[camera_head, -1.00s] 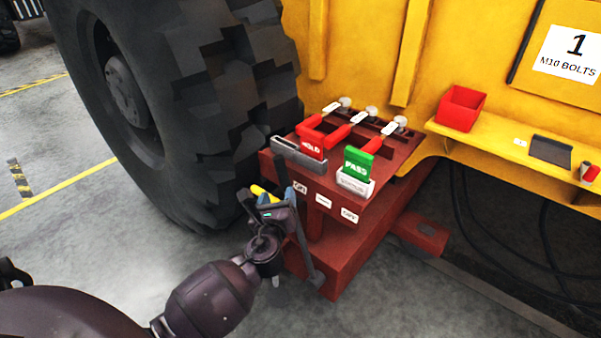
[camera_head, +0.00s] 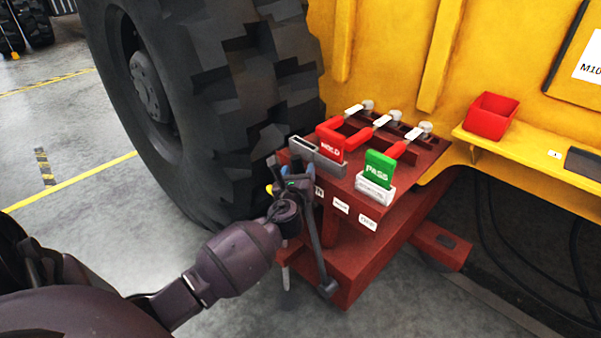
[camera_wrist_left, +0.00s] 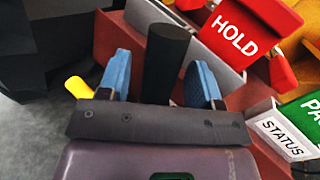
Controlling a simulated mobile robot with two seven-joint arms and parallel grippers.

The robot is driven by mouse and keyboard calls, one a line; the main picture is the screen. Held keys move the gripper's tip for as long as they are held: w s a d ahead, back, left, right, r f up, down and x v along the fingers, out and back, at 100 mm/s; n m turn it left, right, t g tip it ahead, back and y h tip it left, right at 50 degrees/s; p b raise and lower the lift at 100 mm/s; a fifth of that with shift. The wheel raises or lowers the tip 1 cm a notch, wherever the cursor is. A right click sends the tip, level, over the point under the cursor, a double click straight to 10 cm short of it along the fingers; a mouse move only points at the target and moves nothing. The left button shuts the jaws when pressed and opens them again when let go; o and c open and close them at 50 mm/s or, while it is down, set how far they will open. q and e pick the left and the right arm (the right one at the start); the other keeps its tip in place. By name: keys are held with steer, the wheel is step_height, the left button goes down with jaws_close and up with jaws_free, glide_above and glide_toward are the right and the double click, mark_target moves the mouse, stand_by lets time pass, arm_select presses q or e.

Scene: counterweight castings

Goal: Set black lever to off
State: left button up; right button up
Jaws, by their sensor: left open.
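The black lever has a dark arm (camera_head: 317,243) on the front of the red box, running up from a pivot near the bottom. Its black cylindrical handle (camera_wrist_left: 166,62) stands between my left gripper's blue fingertips in the wrist view. My left gripper (camera_head: 294,178) is open around the handle, with a visible gap on both sides; it also shows in the wrist view (camera_wrist_left: 163,82). In the head view the gripper hides much of the handle. Three small white labels (camera_head: 341,206) run along the box front; their print is too small to read surely. My right gripper is out of view.
The red box (camera_head: 365,262) carries a red HOLD card (camera_head: 331,146), a green PASS card (camera_head: 380,168) and several red-handled levers behind. A large black tire (camera_head: 235,95) stands close on the left. A yellow shelf with a red bin (camera_head: 490,117) is at right.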

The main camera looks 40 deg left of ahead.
arm_select(q)
steer(key=shift+w+a+r, duration=0.1)
steer(key=shift+w, duration=0.15)
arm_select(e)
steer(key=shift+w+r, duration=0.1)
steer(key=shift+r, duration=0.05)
arm_select(q)
jaws_close()
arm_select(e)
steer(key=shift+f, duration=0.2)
